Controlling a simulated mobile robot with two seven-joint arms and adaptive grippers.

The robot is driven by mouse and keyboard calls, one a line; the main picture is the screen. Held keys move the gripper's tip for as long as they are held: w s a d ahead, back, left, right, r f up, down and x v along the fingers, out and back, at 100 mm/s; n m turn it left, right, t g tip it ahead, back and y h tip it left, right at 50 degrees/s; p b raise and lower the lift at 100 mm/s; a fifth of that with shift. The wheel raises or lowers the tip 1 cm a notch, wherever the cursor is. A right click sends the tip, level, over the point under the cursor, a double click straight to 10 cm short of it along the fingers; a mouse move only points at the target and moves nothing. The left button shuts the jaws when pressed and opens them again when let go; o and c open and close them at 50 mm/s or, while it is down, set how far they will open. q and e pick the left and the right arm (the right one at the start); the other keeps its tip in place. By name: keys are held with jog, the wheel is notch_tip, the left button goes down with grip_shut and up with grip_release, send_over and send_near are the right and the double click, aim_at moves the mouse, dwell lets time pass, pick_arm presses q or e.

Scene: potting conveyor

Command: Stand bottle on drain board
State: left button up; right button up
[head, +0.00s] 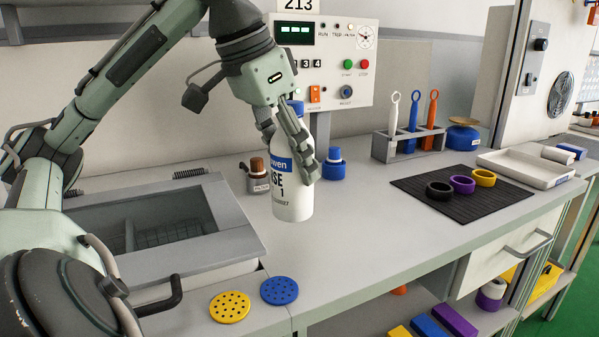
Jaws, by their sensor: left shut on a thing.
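The white bottle (292,203) with a blue label and a blue cap is upright in the middle of the head view. My left gripper (291,152) points down and is shut on the bottle's upper part, with its fingers covering part of the label. The bottle is over the grey counter; I cannot tell whether its base touches it. A black ribbed mat (490,208), possibly the drain board, lies to the right with a black, a purple and a yellow ring on it. My right gripper is not in view.
A sink (150,225) is at left, with a yellow disc (230,307) and a blue disc (279,290) in front. A brown-capped jar (258,175) and a blue-capped container (334,165) stand behind the bottle. A tool rack (408,145) and white tray (527,168) are farther right. The counter between bottle and mat is clear.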

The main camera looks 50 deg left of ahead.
aim_at(277, 135)
pick_arm(q)
jog(key=shift+w+f, duration=0.35)
jog(key=shift+w, duration=0.35)
notch_tip(277, 135, down, 4)
jog(key=shift+f+b, duration=0.1)
jog(key=shift+b, duration=0.7)
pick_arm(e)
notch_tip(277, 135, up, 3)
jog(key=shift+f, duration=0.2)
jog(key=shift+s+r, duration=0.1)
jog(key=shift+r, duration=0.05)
pick_arm(q)
jog(key=o, duration=1.7)
jog(key=shift+f, duration=0.1)
jog(key=shift+c, duration=0.2)
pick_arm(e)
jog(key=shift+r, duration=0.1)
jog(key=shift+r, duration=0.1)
pick_arm(q)
jog(key=shift+r, duration=0.45)
jog(key=p+v, duration=0.2)
jog(key=v, duration=0.9)
jog(key=shift+s+r, duration=0.2)
jog(key=shift+s, duration=0.05)
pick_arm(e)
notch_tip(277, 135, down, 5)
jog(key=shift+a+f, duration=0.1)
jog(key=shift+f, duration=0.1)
